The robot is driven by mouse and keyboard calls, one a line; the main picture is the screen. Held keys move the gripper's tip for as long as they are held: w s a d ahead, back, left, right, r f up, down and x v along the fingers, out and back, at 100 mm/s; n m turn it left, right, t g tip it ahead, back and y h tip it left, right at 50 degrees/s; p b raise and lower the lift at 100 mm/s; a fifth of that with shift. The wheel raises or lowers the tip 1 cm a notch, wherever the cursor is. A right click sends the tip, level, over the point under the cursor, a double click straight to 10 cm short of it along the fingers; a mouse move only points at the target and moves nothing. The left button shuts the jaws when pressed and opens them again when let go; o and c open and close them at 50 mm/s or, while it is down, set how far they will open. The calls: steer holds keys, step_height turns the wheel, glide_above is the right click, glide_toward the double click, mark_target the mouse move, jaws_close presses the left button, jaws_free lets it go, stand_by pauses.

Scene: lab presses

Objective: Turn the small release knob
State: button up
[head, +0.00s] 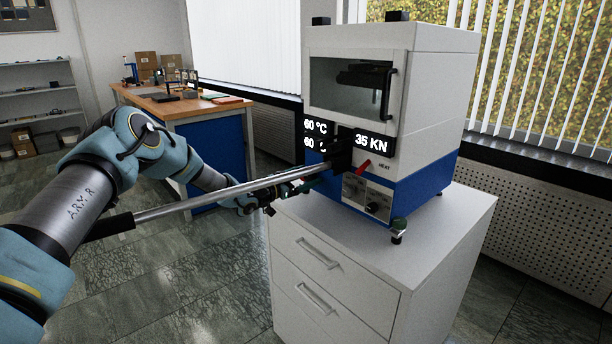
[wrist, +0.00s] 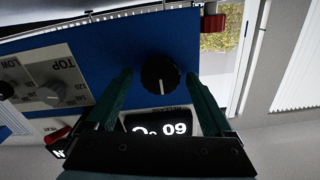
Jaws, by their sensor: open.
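The small black release knob (wrist: 161,73) has a white pointer line and sits on the blue front panel (wrist: 95,45) of the lab press in the wrist view. My gripper (wrist: 157,77) is open, with one green finger on each side of the knob in that picture. I cannot tell whether either finger touches it. In the head view my gripper (head: 306,186) is at the lower left of the press (head: 430,90), under the long lever. The knob is hidden there.
The press's long metal lever (head: 215,197) sticks out toward me, crossing above my gripper. Temperature dials (head: 371,207) and a red switch (head: 363,165) sit to the right. The press stands on a white drawer cabinet (head: 340,285). A workbench (head: 180,105) stands behind.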

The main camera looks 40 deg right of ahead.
jaws_close()
stand_by(0.8)
